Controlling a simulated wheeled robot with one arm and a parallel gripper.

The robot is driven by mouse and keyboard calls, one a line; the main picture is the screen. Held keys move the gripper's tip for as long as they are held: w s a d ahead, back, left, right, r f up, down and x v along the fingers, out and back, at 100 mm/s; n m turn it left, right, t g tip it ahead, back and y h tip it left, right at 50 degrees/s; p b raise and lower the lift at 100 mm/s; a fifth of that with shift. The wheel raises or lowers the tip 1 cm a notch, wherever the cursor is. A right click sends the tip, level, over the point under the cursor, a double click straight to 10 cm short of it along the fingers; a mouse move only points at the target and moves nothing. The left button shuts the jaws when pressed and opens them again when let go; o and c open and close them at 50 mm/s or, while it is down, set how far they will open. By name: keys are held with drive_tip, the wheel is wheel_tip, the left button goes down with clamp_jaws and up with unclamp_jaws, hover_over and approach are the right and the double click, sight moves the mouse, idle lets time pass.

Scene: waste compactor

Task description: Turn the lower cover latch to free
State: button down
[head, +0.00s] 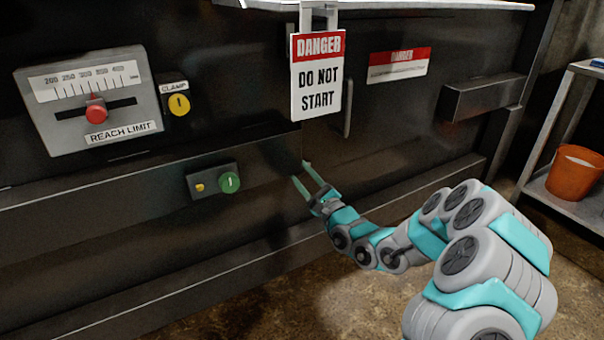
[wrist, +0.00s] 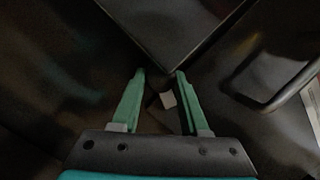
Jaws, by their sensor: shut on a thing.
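My gripper (head: 299,171) reaches the dark machine front at the lower left corner of the cover panel (head: 385,135). In the wrist view its two green fingers (wrist: 160,76) stand a little apart, one on each side of a small latch piece. The lower cover latch (wrist: 168,100) shows there as a small light grey tab with a dark part around it. The fingers are shut on it. In the head view the latch is too small and dark to make out. Its turn angle is hard to tell.
A DANGER DO NOT START tag (head: 317,88) hangs above my gripper. A bar handle (head: 347,108) sits on the cover. A button box (head: 214,182) is to the left, below the reach limit gauge (head: 90,98). An orange bucket (head: 574,173) stands on a shelf at right.

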drive_tip(key=shift+m+t+h+p, duration=0.3)
drive_tip(key=shift+m+p, duration=0.1)
drive_tip(key=shift+m, duration=0.7)
drive_tip(key=shift+c, duration=2.1)
unclamp_jaws()
drive_tip(key=shift+s, duration=0.1)
drive_tip(key=v, duration=0.7)
drive_tip(key=shift+s+d+f, duration=0.15)
drive_tip(key=shift+s+d, duration=0.1)
